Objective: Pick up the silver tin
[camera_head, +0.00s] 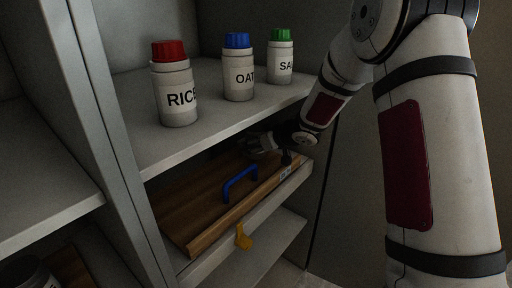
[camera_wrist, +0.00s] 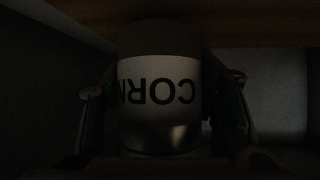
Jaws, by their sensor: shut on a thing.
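The silver tin (camera_wrist: 160,128) fills the middle of the dark wrist view, with black "CORN" lettering upside down on a pale band. My gripper (camera_wrist: 162,105) has one finger on each side of the tin and is shut on it. In the head view my gripper (camera_head: 262,143) reaches into the low space under the upper shelf, above a wooden panel. I cannot clearly make out the tin in the head view, nor whether it is clear of the surface below.
A red-capped RICE jar (camera_head: 174,88), a blue-capped OAT jar (camera_head: 238,70) and a green-capped jar (camera_head: 280,58) stand on the upper shelf (camera_head: 220,122). The wooden panel (camera_head: 195,215) has a blue handle (camera_head: 238,181). A yellow piece (camera_head: 242,238) hangs at the front edge.

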